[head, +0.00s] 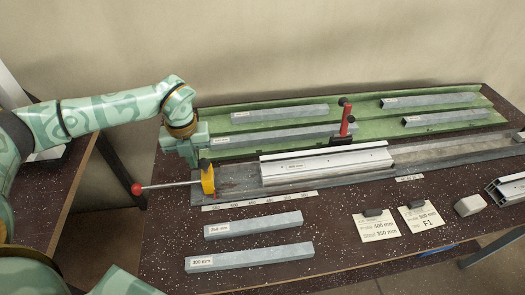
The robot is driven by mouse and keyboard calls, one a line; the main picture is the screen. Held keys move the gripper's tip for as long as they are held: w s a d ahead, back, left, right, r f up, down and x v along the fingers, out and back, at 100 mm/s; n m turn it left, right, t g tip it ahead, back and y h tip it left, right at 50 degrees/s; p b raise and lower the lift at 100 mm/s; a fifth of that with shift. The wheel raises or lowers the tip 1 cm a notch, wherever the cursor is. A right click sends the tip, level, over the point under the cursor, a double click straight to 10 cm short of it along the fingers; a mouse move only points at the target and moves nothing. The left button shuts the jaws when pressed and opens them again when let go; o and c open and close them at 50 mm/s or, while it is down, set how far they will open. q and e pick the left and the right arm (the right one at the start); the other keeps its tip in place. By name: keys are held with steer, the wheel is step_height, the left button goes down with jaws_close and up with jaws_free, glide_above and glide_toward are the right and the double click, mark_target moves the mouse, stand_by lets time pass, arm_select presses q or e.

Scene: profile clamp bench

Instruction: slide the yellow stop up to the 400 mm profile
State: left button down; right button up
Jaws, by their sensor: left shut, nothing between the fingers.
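The yellow stop (207,179) stands upright near the left end of the grey clamp rail (237,178). A thin rod with a red ball knob (137,189) reaches left from it. A silver profile (325,165) lies along the rail to the right of the stop, with a clear gap between them; its small label is too blurred to read surely. My left gripper (191,159) is shut and empty, just behind and left of the stop's top. I cannot tell whether it touches the stop. My right gripper is not in view.
A red-handled clamp (346,122) stands behind the profile. A green tray (360,117) at the back holds several grey bars. Two bars (253,226) (250,258) lie in front, beside two cards (380,226) (423,217). A scale strip (260,200) runs along the rail's front.

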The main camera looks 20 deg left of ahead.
mark_target(205, 160)
arm_select(q)
steer(key=shift+w+d+f+b, duration=0.1)
steer(key=shift+w+d+b, duration=0.1)
steer(key=shift+w+d, duration=0.35)
steer(key=shift+w+d+b, duration=0.2)
steer(key=shift+w+d, duration=0.05)
steer(key=shift+d, duration=0.5)
steer(key=w+d+b, duration=0.1)
steer(key=w+d, duration=0.4)
steer(key=d, duration=0.4)
steer(key=shift+w+b, duration=0.25)
steer(key=shift+b, duration=0.1)
step_height(205, 160, up, 7)
steer(key=a+p, duration=0.1)
steer(key=p, duration=0.6)
steer(key=shift+s+a, duration=0.15)
steer(key=shift+s, duration=0.25)
